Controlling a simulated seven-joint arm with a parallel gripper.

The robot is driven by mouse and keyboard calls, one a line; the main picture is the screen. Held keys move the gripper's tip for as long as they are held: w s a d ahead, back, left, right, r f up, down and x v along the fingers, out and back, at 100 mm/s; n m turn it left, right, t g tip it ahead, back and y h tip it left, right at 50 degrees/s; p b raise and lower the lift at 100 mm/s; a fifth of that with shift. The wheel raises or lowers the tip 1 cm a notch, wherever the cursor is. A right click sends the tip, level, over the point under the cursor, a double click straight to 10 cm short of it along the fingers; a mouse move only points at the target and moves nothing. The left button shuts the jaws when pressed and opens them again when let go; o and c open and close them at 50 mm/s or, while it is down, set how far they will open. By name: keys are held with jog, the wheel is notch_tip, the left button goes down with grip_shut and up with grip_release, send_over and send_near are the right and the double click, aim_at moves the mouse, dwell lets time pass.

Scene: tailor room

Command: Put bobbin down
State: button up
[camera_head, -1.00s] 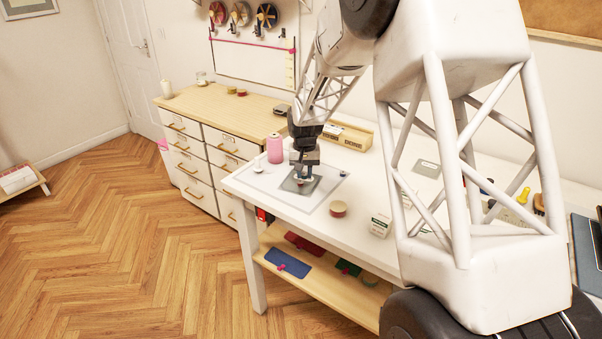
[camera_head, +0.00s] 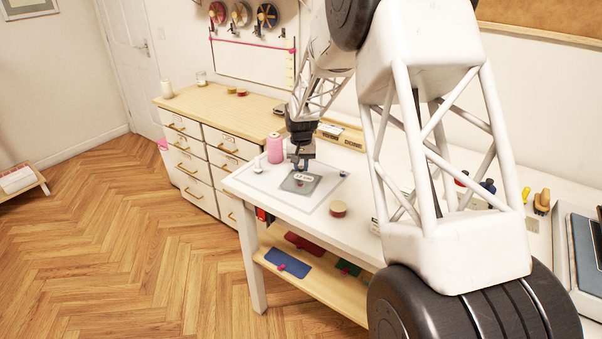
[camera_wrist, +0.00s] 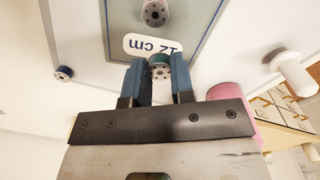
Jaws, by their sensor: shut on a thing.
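A small teal bobbin (camera_wrist: 159,66) sits between the blue fingertips of my gripper (camera_wrist: 160,75) in the wrist view. In the head view my gripper (camera_head: 302,165) hangs over the far part of a grey plate (camera_head: 300,187) with a white "12 cm" label (camera_head: 304,177). The held bobbin is too small to make out there. Another bobbin (camera_wrist: 155,12) rests on the plate beyond the label, apart from the gripper. A dark blue bobbin (camera_wrist: 63,73) stands off to the left in the wrist view.
A pink thread cone (camera_head: 275,150) stands close left of the gripper. A white spool-like piece (camera_wrist: 295,75) is nearby. The white table's (camera_head: 335,233) front strip is clear.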

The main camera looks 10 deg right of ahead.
jog(key=shift+f, duration=1.5)
jog(key=shift+f, duration=0.15)
jog(key=o, duration=0.9)
notch_tip(320, 180, up, 12)
jog(key=shift+r, duration=0.15)
